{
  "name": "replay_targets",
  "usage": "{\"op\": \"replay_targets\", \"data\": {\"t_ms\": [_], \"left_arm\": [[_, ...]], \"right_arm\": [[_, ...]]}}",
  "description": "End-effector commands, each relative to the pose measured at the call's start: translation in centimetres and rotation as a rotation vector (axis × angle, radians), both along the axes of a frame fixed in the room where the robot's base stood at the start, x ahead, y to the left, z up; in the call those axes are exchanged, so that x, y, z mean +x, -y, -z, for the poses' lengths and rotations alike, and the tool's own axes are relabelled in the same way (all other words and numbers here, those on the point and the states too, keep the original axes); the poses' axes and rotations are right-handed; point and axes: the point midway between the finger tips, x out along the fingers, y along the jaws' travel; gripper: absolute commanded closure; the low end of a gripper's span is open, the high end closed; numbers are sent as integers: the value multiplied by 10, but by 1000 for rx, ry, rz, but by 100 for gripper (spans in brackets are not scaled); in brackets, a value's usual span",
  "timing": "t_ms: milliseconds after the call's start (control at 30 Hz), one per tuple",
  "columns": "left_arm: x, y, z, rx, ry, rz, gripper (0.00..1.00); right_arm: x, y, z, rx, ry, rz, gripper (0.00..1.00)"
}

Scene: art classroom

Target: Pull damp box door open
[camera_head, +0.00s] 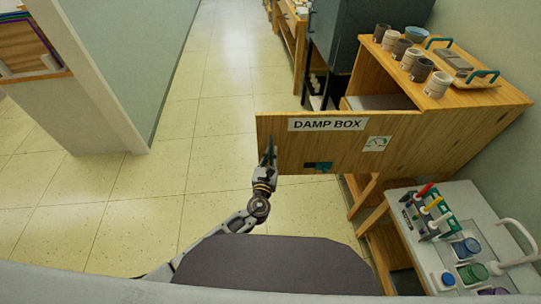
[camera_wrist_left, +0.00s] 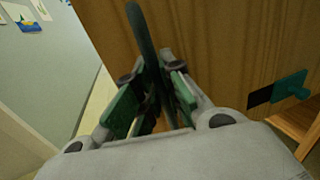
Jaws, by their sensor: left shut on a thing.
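The damp box (camera_head: 480,115) is a wooden cabinet at the right in the head view. Its door (camera_head: 345,150) carries a "DAMP BOX" label and stands swung out to the left, with a dark gap above and behind it. My left gripper (camera_head: 269,158) is at the door's left end, in front of its face. In the left wrist view the gripper (camera_wrist_left: 150,95) is shut on a dark upright handle (camera_wrist_left: 143,40) on the wooden door (camera_wrist_left: 210,45). A teal latch (camera_head: 318,167) sits low on the door. My right gripper is not in view.
Cups (camera_head: 411,58) and a tray (camera_head: 458,62) with teal handles stand on the cabinet top. A white cart (camera_head: 415,265) with paint jars and tools is at the lower right. A partition wall (camera_head: 85,65) stands at the left. The tiled floor (camera_head: 170,190) between is clear.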

Motion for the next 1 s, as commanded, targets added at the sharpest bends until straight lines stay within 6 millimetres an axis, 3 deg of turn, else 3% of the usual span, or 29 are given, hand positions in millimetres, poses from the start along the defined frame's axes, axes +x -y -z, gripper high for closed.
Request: {"op": "replay_targets", "data": {"t_ms": [267, 300, 467, 767, 1000], "left_arm": [[1, -1, -1, 3, 3, -2, 100], [1, -1, -1, 3, 3, -2, 88], [0, -1, -1, 2, 2, -2, 68], [0, 0, 0, 0, 1, -1, 68], [0, 0, -7, -1, 1, -1, 68]], "right_arm": [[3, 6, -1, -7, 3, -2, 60], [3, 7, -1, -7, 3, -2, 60], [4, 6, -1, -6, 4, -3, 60], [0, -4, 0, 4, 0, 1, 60], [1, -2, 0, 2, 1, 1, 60]]}}
